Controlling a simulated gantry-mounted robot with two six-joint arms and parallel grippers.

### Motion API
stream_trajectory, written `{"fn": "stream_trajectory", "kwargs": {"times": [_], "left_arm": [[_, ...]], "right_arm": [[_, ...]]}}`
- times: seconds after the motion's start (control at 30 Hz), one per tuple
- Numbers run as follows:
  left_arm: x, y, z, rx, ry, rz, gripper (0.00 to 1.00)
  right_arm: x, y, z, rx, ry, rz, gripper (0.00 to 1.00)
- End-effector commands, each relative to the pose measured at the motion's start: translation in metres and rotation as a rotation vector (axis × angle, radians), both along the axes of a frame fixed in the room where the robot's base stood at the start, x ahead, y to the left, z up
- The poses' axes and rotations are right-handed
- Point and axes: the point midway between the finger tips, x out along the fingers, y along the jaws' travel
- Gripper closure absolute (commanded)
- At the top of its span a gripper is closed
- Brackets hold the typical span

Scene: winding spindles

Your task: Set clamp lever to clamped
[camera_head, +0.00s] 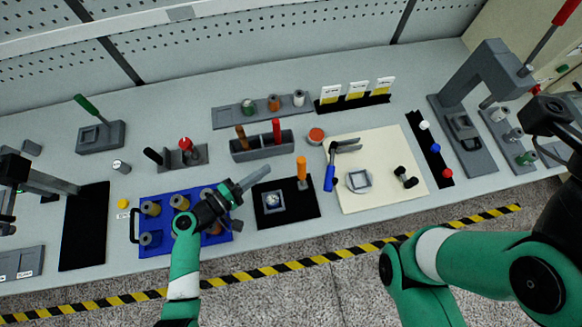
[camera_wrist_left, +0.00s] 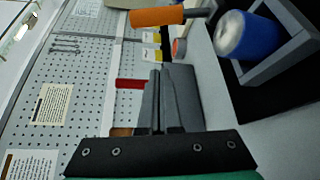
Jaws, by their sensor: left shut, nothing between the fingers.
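An orange-handled lever (camera_head: 301,169) stands roughly upright on a black mat (camera_head: 307,206); I take it as the clamp lever. Beside it a grey square nest (camera_head: 283,207) holds a round, pale-topped part (camera_head: 272,199). My left gripper (camera_head: 265,174) is shut and empty, left of the lever and apart from it. In the left wrist view its grey fingers (camera_wrist_left: 165,72) are together, with the orange handle (camera_wrist_left: 157,17) beyond them. The blue part with a white top (camera_wrist_left: 243,34) sits in the nest there. The fingers of my right gripper cannot be made out at the right edge.
A blue tray (camera_head: 152,252) with several spools lies under my left wrist. A grey bin with brown and red handles (camera_head: 262,146) stands behind the gripper. A blue-handled toggle clamp (camera_head: 330,176) on a cream board (camera_head: 400,199) is to the right.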

Motion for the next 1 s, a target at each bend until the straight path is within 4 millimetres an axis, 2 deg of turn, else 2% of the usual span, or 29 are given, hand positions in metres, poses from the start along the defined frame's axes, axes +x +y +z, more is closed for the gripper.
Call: {"fn": "stream_trajectory", "kwargs": {"times": [0.03,0.23,0.3,0.57,0.7,0.83,1.0], "left_arm": [[0.002,-0.003,-0.013,0.002,-0.006,-0.003,1.0],[0.009,-0.01,-0.013,0.0,-0.01,0.006,1.0],[0.022,-0.023,-0.006,-0.003,-0.004,0.002,1.0],[0.062,-0.062,-0.015,-0.002,-0.003,0.004,1.0],[0.042,-0.072,-0.003,-0.002,-0.002,0.006,1.0],[0.032,-0.078,0.0,-0.003,-0.003,0.006,1.0],[0.028,-0.079,-0.001,-0.002,-0.002,0.007,1.0]], "right_arm": [[0.0,0.0,-0.024,0.0,0.0,0.0,0.5],[0.0,0.0,-0.066,0.0,0.0,0.0,0.5],[0.0,0.0,-0.058,0.0,0.001,0.0,0.5],[0.0,0.0,-0.072,0.0,0.0,0.0,0.5],[0.0,0.0,-0.054,0.0,-0.001,0.0,0.5],[0.0,0.0,-0.051,0.0,0.0,0.0,0.5],[0.0,0.0,-0.051,0.0,0.0,0.0,0.5]]}}
